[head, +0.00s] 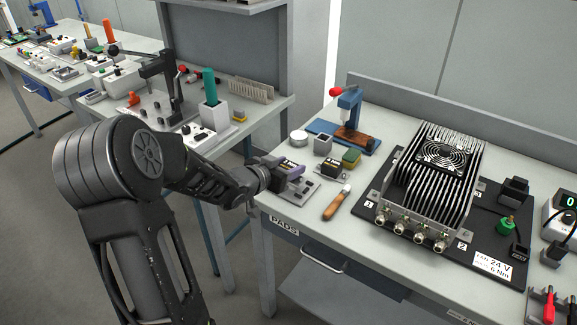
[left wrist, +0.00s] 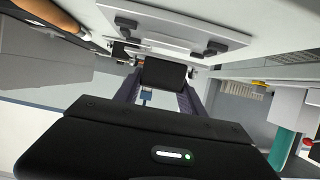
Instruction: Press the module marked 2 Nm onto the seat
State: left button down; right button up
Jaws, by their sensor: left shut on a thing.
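My left gripper (head: 287,169) reaches in over the near left corner of the right-hand bench. It is shut on a dark module with a pale label (head: 291,165); the label's writing is too small to read. In the left wrist view the held module (left wrist: 163,74) is a black block between the two fingers. A grey plate (head: 302,191) lies by the gripper, partly hidden by it. In the left wrist view this plate (left wrist: 165,22) shows dark pads. I cannot tell whether the module touches it. Another black labelled module (head: 331,171) stands to the right. My right gripper is not in view.
A wooden-handled tool (head: 337,204) lies right of the plate. A large finned unit (head: 433,180) on a black board fills the right. A side bench (head: 262,111) stands left.

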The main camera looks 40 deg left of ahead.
pick_arm(q)
jog(key=shift+f+b, duration=1)
jog(key=shift+f, duration=0.1)
dwell(0.4)
jog(key=c, duration=0.6)
grip_release()
jog(key=shift+s, duration=0.15)
jog(key=v, duration=0.7)
jog(key=shift+s+r+p, duration=0.2)
jog(key=shift+s+p, duration=0.05)
jog(key=shift+p, duration=0.1)
